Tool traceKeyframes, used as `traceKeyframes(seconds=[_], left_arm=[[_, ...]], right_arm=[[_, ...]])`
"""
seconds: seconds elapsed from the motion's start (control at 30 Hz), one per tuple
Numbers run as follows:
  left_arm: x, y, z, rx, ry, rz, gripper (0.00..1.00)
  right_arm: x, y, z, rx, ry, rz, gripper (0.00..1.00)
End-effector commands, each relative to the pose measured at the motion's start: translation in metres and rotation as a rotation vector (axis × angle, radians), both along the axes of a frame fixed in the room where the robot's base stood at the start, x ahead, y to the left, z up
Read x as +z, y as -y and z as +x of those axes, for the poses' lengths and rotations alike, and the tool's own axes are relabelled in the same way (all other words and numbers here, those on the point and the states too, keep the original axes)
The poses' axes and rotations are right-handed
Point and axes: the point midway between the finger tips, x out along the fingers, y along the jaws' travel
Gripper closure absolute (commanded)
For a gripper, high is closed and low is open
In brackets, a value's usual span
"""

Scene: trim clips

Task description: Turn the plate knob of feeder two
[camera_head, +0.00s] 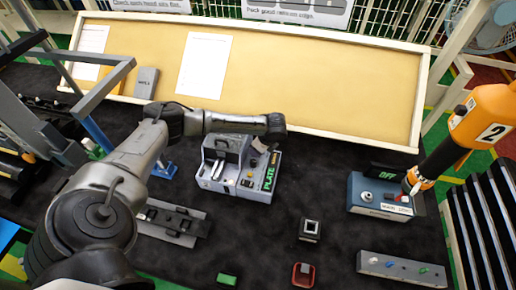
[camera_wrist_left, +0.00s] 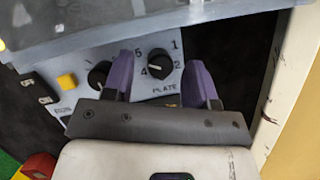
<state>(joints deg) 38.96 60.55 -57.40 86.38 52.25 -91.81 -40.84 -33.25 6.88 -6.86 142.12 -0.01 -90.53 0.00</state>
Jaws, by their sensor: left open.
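My left gripper (camera_wrist_left: 160,74) is open. Its two purple fingers stand on either side of the knob, with gaps visible; their height above the panel is unclear. In the head view my left arm reaches over the feeder's back right corner and mostly hides the fingers. My right gripper is not in view.
A yellow button (camera_wrist_left: 66,81) and another black knob (camera_wrist_left: 99,74) share the panel. A pale board frame (camera_wrist_left: 276,92) stands close on the right. In the head view, an orange cylinder marked 2 (camera_head: 485,108) hangs near a blue box (camera_head: 378,207) reading OFF.

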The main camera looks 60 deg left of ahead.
Motion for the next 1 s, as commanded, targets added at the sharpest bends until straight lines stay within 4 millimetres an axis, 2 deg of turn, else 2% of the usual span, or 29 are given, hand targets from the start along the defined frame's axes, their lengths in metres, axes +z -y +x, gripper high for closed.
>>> traceKeyframes(seconds=[0.2, 0.5, 1.0], left_arm=[[-0.0092, -0.0034, -0.0015, 0.0, 0.001, 0.0, 0.48], [-0.0099, -0.0037, -0.0017, -0.001, 0.001, -0.001, 0.48], [-0.0096, -0.0035, -0.0017, -0.001, 0.001, -0.001, 0.95]], right_arm=[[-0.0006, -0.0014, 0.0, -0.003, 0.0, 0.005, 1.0], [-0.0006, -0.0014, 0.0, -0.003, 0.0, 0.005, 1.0], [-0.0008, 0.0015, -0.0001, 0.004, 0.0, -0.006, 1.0]])
